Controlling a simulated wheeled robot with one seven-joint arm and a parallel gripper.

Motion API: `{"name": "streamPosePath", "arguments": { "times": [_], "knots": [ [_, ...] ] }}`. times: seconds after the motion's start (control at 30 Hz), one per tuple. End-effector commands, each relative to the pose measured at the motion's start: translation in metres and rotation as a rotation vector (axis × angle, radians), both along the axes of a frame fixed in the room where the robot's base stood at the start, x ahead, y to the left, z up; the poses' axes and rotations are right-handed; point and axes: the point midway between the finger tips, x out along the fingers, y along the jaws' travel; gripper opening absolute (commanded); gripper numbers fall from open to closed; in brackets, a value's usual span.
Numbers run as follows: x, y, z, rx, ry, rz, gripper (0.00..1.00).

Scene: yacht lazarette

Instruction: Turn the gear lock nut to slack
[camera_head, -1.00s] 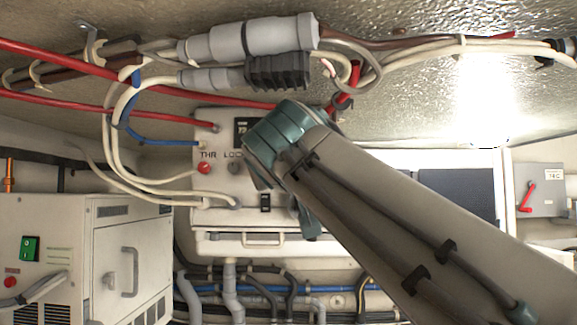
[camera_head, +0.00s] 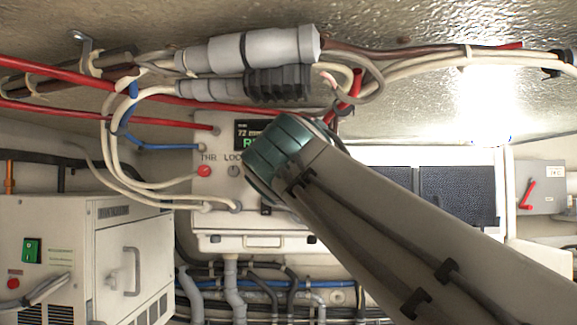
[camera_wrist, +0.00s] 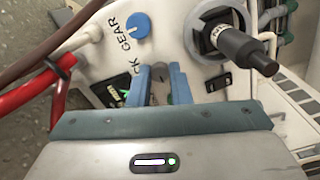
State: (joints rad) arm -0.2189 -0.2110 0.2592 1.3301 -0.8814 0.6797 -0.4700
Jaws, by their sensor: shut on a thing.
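In the wrist view, the gear lock nut (camera_wrist: 159,93) is a small grey piece on the pale control panel (camera_wrist: 181,15), next to lettering ending in "CK". The blue fingers of my gripper (camera_wrist: 160,86) stand on either side of it and are shut on it. A blue round knob (camera_wrist: 138,25) sits beside the "GEAR" label, clear of the fingers. In the head view, my arm and wrist hide the nut and the fingers. The panel (camera_head: 205,188) shows there with a lit display (camera_head: 247,134), partly covered.
A black lever (camera_wrist: 240,49) stands out from the panel beside my gripper. Red cables (camera_wrist: 61,88) run close on the other side. Grey connectors (camera_head: 245,47) and cables hang above my wrist. A red knob (camera_head: 204,171) and a grey knob (camera_head: 234,171) sit at the panel's left.

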Motion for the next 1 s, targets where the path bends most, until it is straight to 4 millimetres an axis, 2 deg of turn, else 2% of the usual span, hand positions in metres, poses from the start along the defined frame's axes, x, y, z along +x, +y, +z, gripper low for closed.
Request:
{"name": "streamPosePath", "arguments": {
  "times": [0.4, 0.9, 0.93, 1.0],
  "knots": [
    [-0.0006, 0.0008, 0.0014, -0.169, 0.003, 0.002, 0.0],
    [-0.0006, 0.001, 0.0008, -0.188, 0.004, 0.002, 0.0],
    [-0.0006, 0.001, 0.0008, -0.188, 0.004, 0.002, 0.2],
    [-0.0006, 0.0009, 0.0008, -0.188, 0.004, 0.002, 0.39]
  ]
}}
